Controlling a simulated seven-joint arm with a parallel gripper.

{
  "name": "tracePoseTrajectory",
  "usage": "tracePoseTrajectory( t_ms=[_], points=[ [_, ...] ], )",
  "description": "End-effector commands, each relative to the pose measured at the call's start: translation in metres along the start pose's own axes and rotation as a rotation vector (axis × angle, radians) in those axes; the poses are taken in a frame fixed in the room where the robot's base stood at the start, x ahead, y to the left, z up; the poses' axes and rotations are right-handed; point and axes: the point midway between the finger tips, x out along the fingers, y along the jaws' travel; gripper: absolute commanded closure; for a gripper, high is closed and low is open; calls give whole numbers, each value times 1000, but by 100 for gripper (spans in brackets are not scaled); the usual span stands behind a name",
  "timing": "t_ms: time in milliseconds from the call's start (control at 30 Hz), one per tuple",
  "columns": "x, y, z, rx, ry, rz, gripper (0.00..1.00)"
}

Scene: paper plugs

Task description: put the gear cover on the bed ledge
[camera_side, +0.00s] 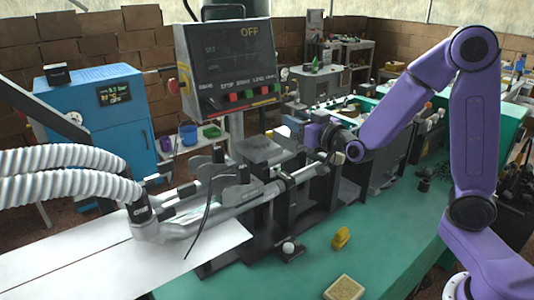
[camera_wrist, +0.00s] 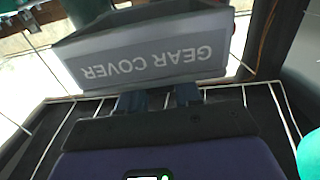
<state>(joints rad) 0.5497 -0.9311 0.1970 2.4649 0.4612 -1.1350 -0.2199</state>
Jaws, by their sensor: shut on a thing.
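The gear cover (camera_wrist: 150,62) is a grey block with its white name upside down in the wrist view. It fills the upper middle of that view, directly in front of my gripper (camera_wrist: 160,97). The two dark fingers are shut on its near edge. In the side view, my gripper is above the machine's middle, at the end of the purple arm. I cannot clearly make out the gear cover there among the grey machine parts. I cannot tell which surface is the bed ledge.
The grey machine (camera_side: 262,150) with rods and clamps stands on a green bench (camera_side: 390,262). A control box (camera_side: 228,65) reads OFF above it. A yellow piece (camera_side: 341,237) and a small tray (camera_side: 345,288) are at the front. Ribbed white hoses (camera_side: 60,160) come in from the left.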

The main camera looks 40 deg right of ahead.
Motion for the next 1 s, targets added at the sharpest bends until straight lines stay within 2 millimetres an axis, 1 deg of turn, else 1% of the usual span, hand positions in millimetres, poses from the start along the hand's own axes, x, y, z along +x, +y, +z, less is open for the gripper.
tracePoseTrajectory(
  t_ms=[33,200,300,433,500,667,1000],
  points=[
    [-1,-3,-14,3,10,1,100],
    [-7,-11,-48,6,8,2,100],
    [-13,-16,-65,8,5,-4,100],
    [-22,-21,-82,11,4,-16,100],
    [-26,-24,-89,13,4,-22,100],
    [-31,-27,-96,13,2,-32,100],
    [-32,-28,-98,13,1,-34,100]
  ],
)
